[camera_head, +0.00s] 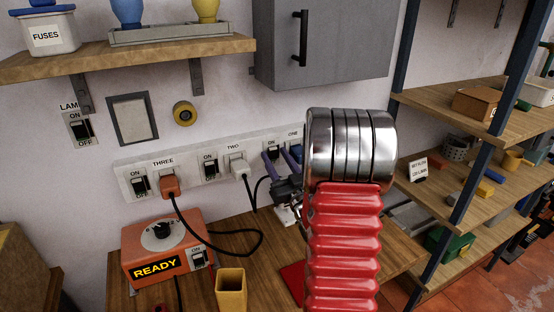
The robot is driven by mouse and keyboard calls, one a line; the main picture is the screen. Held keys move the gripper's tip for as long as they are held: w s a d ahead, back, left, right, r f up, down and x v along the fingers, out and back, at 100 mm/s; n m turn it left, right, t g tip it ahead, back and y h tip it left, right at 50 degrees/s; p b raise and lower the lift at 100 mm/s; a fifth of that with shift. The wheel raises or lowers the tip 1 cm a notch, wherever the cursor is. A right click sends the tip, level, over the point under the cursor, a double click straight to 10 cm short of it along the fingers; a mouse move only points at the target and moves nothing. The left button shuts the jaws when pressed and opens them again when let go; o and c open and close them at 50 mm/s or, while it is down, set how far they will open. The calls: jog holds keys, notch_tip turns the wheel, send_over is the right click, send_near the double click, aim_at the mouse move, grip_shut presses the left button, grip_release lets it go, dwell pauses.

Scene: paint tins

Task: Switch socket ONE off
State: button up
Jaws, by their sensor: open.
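A white socket strip (217,160) on the wall carries THREE, TWO and ONE from left to right. The dark rocker switch of socket ONE (272,153) is at the right part of the strip, under an ON mark; its position is too small to tell. A blue plug (297,151) sits in socket ONE, partly hidden by my arm. My gripper (277,155) has two purple fingers, open and apart, close in front of this switch. I cannot tell whether they touch it. My red and silver arm hides the strip's right end.
An orange plug (170,184) is in THREE and a white plug (239,165) in TWO, with black cables hanging. An orange READY box (165,250) and a yellow cup (230,290) stand on the bench below. A grey cabinet (340,40) hangs above.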

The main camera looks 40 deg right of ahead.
jog(key=v, duration=1.3)
jog(key=shift+s+a, duration=0.15)
jog(key=shift+s, duration=0.2)
jog(key=shift+f, duration=0.15)
